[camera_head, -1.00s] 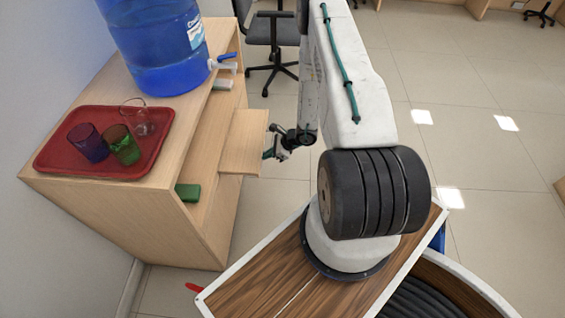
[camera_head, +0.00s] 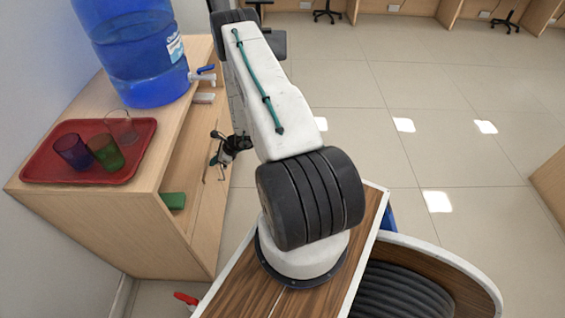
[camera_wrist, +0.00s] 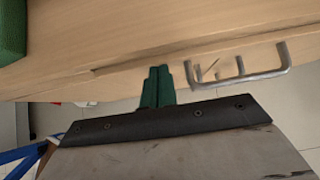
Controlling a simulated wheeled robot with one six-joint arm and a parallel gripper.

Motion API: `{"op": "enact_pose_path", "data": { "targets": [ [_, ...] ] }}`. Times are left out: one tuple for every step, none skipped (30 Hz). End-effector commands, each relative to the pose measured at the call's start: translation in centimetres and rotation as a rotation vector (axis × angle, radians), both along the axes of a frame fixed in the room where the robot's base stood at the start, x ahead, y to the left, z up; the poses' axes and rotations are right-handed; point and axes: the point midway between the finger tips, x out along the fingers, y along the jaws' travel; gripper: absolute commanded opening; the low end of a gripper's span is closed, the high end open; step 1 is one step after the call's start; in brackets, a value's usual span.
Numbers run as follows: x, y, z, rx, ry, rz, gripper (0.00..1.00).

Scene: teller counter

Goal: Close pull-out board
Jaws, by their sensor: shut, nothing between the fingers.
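The pull-out board (camera_wrist: 205,50) is a light wood strip in the front of the wooden counter (camera_head: 95,225). My gripper (camera_head: 212,160) is beside the counter front, partly hidden by my arm. In the wrist view its green fingers (camera_wrist: 158,75) are together and empty, with their tips at the wood front near the board's edge. I cannot tell whether they touch. A metal bar handle (camera_wrist: 245,77) is right of the fingers.
A red tray (camera_head: 40,168) with cups stands on the counter top, beside a blue water bottle (camera_head: 135,55) with a tap. A green block (camera_head: 173,200) lies on the lower ledge.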

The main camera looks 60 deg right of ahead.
Motion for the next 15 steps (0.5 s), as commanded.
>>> {"op": "enact_pose_path", "data": {
  "targets": [
    [0.6, 0.2, 0.2, 0.0, -0.008, 0.006, 0.0],
    [0.6, 0.3, 0.2, 0.0, -0.009, 0.006, 0.0],
    [0.6, 0.3, 0.2, -0.001, -0.009, 0.006, 0.0],
    [0.7, 0.4, 0.2, 0.0, -0.01, 0.008, 0.0],
    [0.7, 0.4, 0.2, -0.001, -0.011, 0.008, 0.0],
    [0.7, 0.4, 0.3, 0.0, -0.011, 0.009, 0.0],
    [0.7, 0.4, 0.3, 0.0, -0.011, 0.01, 0.0],
    [0.7, 0.4, 0.3, 0.0, -0.011, 0.01, 0.0],
    [0.6, 0.3, 0.3, 0.0, -0.012, 0.01, 0.0],
    [0.4, 0.2, 0.3, 0.0, -0.011, 0.01, 0.0],
    [0.2, 0.0, 0.3, 0.0, -0.011, 0.009, 0.0],
    [-0.2, -0.3, 0.3, 0.0, -0.011, 0.008, 0.0],
    [-0.6, -0.6, 0.2, 0.001, -0.01, 0.006, 0.0],
    [-1.0, -0.9, 0.2, 0.001, -0.009, 0.004, 0.0],
    [-1.7, -1.5, 0.2, 0.001, -0.006, -0.001, 0.0]
  ]
}}
